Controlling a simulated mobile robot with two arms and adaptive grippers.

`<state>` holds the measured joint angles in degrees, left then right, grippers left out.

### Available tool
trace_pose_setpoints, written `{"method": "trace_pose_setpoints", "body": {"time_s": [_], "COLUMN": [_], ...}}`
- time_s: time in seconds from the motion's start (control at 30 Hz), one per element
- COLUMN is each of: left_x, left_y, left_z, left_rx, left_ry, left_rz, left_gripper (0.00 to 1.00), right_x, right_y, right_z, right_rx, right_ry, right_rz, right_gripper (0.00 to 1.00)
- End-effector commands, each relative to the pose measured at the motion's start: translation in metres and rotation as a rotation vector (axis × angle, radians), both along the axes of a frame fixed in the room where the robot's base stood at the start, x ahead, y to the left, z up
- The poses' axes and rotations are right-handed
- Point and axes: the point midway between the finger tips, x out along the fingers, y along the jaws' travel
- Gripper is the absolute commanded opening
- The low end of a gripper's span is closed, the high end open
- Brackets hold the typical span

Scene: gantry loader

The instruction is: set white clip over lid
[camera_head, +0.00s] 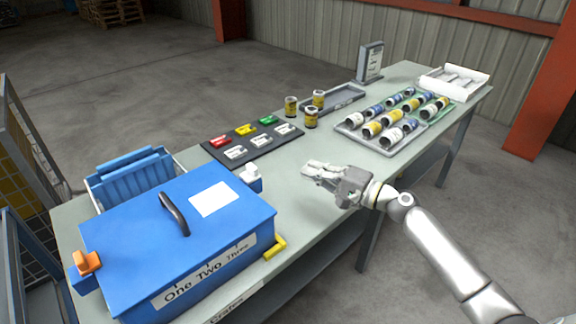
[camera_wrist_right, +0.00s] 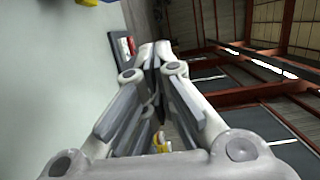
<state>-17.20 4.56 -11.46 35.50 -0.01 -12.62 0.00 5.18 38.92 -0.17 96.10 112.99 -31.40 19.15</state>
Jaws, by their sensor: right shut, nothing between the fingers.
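The blue lid (camera_head: 160,240) covers a blue crate marked "One Two Three" (camera_head: 205,272) at the near left of the table. It has a dark handle (camera_head: 174,214) and a white label. A white clip (camera_head: 250,173) is at its back right corner; I cannot tell how far it laps over the lid. An orange clip (camera_head: 87,262) is at its left edge, and a yellow clip (camera_head: 275,247) sits low at the front right corner. My right gripper (camera_head: 310,169) is shut and empty, above the table right of the crate; its fingers also show in the wrist view (camera_wrist_right: 157,52). My left gripper is not in view.
A black board (camera_head: 262,150) with red, yellow, green and white pieces lies behind the crate. Several yellow cans (camera_head: 291,106) and a grey tray (camera_head: 345,101) stand beyond. Racks of cans (camera_head: 363,140) lie at the right. The table between crate and gripper is clear.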

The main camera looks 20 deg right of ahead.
Motion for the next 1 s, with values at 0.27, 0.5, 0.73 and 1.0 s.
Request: {"method": "trace_pose_setpoints", "body": {"time_s": [0.27,0.5,0.73,1.0], "left_x": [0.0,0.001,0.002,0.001], "left_y": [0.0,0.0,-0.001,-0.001], "left_z": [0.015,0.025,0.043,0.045], "left_rx": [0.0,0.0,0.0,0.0], "left_ry": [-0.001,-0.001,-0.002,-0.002], "left_rz": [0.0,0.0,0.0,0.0], "left_gripper": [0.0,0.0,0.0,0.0], "right_x": [0.039,0.079,0.067,0.064], "right_y": [0.026,0.053,0.083,0.091], "right_z": [0.005,0.004,0.003,0.001], "right_rx": [0.002,0.0,-0.001,-0.002], "right_ry": [-0.002,-0.002,0.001,-0.001], "right_rz": [0.001,0.0,0.002,0.0], "right_gripper": [0.0,0.0,0.0,0.0]}}
